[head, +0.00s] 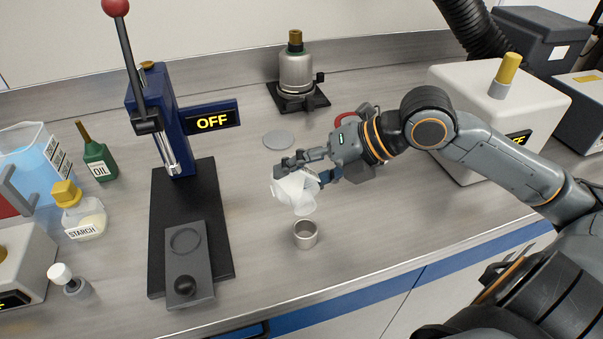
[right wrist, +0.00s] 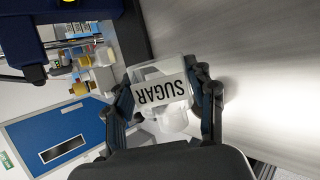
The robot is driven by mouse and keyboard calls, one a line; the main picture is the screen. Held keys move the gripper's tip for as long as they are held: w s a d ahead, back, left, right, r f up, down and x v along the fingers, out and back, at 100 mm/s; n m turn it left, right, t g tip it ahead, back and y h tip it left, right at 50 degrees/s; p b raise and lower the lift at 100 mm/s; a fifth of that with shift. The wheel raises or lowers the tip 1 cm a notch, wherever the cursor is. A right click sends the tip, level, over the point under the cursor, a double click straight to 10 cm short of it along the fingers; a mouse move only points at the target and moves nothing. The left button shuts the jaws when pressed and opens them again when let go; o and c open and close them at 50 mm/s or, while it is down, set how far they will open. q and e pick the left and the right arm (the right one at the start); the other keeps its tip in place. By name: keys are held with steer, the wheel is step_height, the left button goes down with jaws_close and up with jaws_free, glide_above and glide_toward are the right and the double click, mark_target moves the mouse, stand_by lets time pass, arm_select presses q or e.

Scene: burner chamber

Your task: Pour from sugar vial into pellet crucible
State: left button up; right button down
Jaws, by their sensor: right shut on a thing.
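The sugar vial (head: 294,193) is a clear, whitish container. It is tilted, with one end pointing down toward the pellet crucible. Its SUGAR label reads upside down in the right wrist view (right wrist: 161,90). My right gripper (head: 303,171) is shut on the vial; its fingers clasp it from both sides in the right wrist view (right wrist: 166,98). The pellet crucible (head: 305,236) is a small open metal cup standing on the bench, just below the vial and apart from it. I cannot make out its contents. My left gripper is out of view.
A press (head: 190,215) with a red-knobbed lever and OFF sign stands left of the crucible. The starch bottle (head: 84,214) and green oil bottle (head: 97,160) are farther left. A grey disc (head: 278,141) lies behind the vial. The bench right of the crucible is clear.

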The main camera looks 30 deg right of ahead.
steer(key=shift+s+b, duration=0.1)
steer(key=shift+b, duration=0.45)
steer(key=shift+s+r+t+b, duration=0.1)
steer(key=shift+r+t+b, duration=0.1)
steer(key=shift+t+b, duration=0.25)
steer(key=shift+s+a+r+n+t+b, duration=0.1)
steer(key=shift+n+t+b, duration=0.3)
steer(key=shift+b, duration=0.85)
steer(key=shift+s+r+b, duration=0.1)
steer(key=shift+r+b, duration=0.05)
steer(key=shift+b, duration=0.3)
